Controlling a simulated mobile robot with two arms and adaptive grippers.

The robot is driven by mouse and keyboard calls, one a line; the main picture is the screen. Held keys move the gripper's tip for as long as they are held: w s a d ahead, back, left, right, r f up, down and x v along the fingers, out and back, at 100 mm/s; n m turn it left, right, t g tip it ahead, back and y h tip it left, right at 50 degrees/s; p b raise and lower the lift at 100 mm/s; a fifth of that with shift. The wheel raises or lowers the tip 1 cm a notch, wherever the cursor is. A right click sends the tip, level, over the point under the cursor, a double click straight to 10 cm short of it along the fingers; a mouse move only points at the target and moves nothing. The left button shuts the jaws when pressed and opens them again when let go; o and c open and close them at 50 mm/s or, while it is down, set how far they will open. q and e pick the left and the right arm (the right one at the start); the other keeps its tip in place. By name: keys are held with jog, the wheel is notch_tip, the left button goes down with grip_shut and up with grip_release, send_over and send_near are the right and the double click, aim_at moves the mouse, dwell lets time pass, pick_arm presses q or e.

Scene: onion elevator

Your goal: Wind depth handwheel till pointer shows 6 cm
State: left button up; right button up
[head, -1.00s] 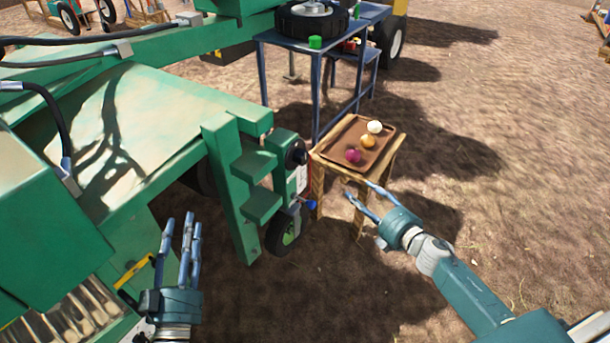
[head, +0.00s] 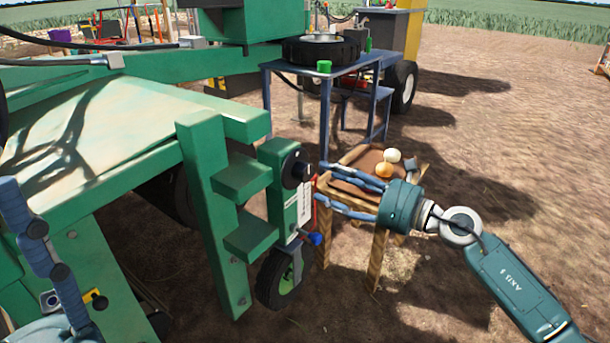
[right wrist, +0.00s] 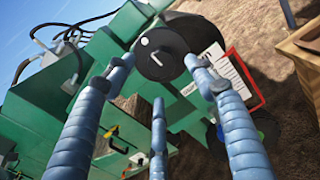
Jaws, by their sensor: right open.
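In the right wrist view the handwheel (right wrist: 162,57) is a black disc with a light knob and a pale mark. A white scale plate (head: 304,203) with a red edge is below it; its pointer reading is too small to tell. My right gripper (head: 323,183) is open and empty, its fingers reaching toward the wheel from the right. In the right wrist view its fingers (right wrist: 160,76) spread around the disc; contact is unclear. My left gripper (head: 45,245) is partly cut off at the left edge.
A wooden stand with a brown tray (head: 365,158) holding onions is behind my right gripper. A blue handle (head: 316,239) sticks out below the scale. Green frame steps (head: 245,180) stand left of the housing. A blue table (head: 340,68) is behind.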

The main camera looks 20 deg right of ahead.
aim_at(309, 172)
jog(key=b+x, duration=0.1)
jog(key=x, duration=0.7)
jog(key=shift+c, duration=0.5)
jog(key=shift+d, duration=0.1)
jog(key=c, duration=1)
